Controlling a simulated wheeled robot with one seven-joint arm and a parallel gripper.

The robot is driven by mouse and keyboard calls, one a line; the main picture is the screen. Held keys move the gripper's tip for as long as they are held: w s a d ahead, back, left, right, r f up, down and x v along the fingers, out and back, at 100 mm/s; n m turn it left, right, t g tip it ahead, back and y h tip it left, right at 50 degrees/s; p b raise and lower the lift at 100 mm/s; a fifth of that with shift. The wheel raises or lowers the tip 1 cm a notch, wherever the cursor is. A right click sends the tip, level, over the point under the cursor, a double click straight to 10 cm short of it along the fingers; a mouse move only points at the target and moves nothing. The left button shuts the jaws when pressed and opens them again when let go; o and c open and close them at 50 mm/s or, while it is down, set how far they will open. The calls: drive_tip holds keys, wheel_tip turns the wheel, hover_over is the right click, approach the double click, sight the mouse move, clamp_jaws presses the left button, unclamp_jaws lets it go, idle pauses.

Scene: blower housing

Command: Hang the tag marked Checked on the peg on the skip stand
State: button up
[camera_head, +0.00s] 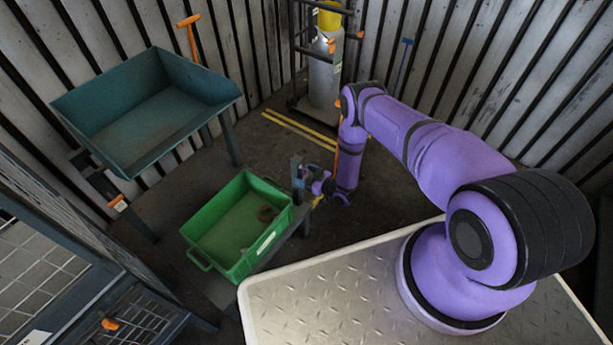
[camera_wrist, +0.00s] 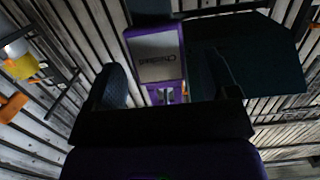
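The tag marked Checked (camera_wrist: 157,57) shows in the wrist view as a purple frame around a pale label. Its lettering is upside down there, and a slotted tab is at its lower end. My gripper (camera_wrist: 162,80) has its two dark fingers spread, one on each side of the tag; whether they touch it is unclear. In the head view my gripper (camera_head: 300,180) is low beside the green crate, and the tag is too small to make out. The teal skip (camera_head: 150,118) rests on its stand (camera_head: 100,185) at left. An orange-tipped part (camera_head: 118,204) is on that stand; I cannot tell whether it is the peg.
The green crate (camera_head: 240,222) is on a low stand close to my gripper. A gas cylinder (camera_head: 325,75) stands in a dark rack at the back. A mesh cage (camera_head: 60,265) is at front left.

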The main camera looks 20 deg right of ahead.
drive_tip(key=v, duration=1)
drive_tip(key=shift+s+d, duration=0.25)
drive_tip(key=shift+s, duration=0.1)
